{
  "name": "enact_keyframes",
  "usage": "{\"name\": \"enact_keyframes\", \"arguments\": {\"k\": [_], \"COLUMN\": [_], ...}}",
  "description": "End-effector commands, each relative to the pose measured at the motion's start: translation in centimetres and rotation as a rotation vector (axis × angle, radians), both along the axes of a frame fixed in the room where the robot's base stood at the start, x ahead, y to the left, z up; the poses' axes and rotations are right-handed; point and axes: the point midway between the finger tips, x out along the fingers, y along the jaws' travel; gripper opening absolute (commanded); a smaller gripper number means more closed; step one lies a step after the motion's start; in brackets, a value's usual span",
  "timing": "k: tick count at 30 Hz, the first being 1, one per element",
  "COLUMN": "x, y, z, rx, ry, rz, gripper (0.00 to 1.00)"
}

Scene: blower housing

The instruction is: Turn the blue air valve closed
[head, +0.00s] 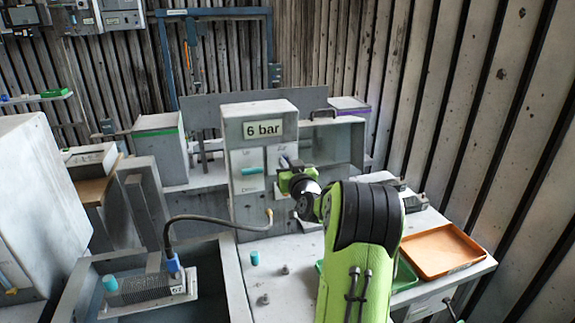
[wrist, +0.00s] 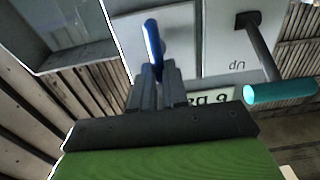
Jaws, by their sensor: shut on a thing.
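The blue air valve handle (wrist: 153,42) shows in the wrist view as a narrow blue lever in front of a pale panel plate. My gripper (wrist: 154,74) is shut on its lower end in that view. In the head view, my gripper (head: 287,166) is at the right plate of the grey panel box (head: 244,205), under the "6 bar" sign (head: 263,128). There my gripper hides most of the valve, so its exact turn angle is hard to tell.
A teal lever (head: 251,171) sits on the left plate, close beside my gripper; it also shows in the wrist view (wrist: 280,92). A cable (head: 205,218) runs below. An orange tray (head: 440,250) lies on the bench at right. A slatted wall stands behind.

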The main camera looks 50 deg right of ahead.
Motion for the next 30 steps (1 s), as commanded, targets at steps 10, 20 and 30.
{"name": "enact_keyframes", "arguments": {"k": [10,20,30], "x": [-0.1,-0.3,-0.6], "y": [-0.1,-0.5,-1.1], "z": [-0.1,-0.2,-0.5], "rx": [0.054,0.268,0.552], "ry": [-0.030,-0.150,-0.306], "rz": [0.000,0.000,0.000], "gripper": [0.00,0.00,0.00]}}
